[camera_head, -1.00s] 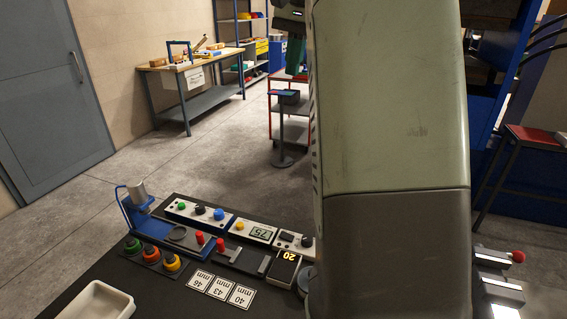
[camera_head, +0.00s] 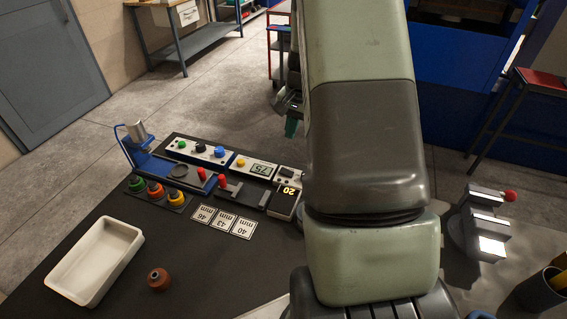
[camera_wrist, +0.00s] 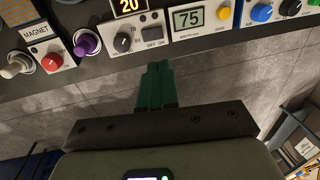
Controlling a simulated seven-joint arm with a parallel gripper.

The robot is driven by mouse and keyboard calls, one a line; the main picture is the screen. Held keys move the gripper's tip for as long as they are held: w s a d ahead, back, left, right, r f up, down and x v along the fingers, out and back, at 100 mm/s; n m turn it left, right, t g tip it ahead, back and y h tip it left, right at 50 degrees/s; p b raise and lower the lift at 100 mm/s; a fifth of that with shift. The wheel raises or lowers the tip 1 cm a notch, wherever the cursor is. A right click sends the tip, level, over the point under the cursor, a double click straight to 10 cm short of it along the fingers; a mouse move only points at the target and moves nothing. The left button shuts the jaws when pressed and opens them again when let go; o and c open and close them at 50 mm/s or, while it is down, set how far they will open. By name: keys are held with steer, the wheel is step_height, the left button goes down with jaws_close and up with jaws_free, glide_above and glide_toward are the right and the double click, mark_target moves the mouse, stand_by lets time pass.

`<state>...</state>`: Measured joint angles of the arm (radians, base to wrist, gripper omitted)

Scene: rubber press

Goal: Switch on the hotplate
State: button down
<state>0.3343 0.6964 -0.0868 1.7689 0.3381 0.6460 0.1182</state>
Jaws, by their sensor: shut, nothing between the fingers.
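A white control box (camera_wrist: 137,40) with a black dial (camera_wrist: 122,42) and an OFF/ON rocker switch (camera_wrist: 153,36) stands at the bench edge in the wrist view. I see no readable hotplate label, so I cannot tell whether this is its switch. The switch's position is unclear. In the head view the box (camera_head: 291,175) is partly hidden by my arm. My gripper (camera_wrist: 158,70) has green fingers, shut and empty. They point toward the control row and are apart from it. In the head view the gripper (camera_head: 291,126) shows beyond the bench's far edge.
Beside the switch box are a 75 display (camera_wrist: 189,18) with a yellow button (camera_wrist: 223,13), a 20 display (camera_wrist: 128,6), a purple knob (camera_wrist: 87,43) and a MAGNET box (camera_wrist: 50,48). A white tray (camera_head: 133,238) and a brown piece (camera_head: 159,280) lie on the dark bench.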

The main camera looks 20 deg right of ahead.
mark_target(283, 171)
steer(key=f, duration=0.4)
steer(key=w+a+f, duration=0.1)
steer(key=f, duration=0.8)
steer(key=shift+w+a+f, duration=0.25)
steer(key=shift+w+f, duration=0.05)
steer(key=shift+f, duration=0.05)
steer(key=shift+a+f, duration=0.1)
steer(key=shift+f, duration=0.15)
steer(key=shift+s, duration=0.1)
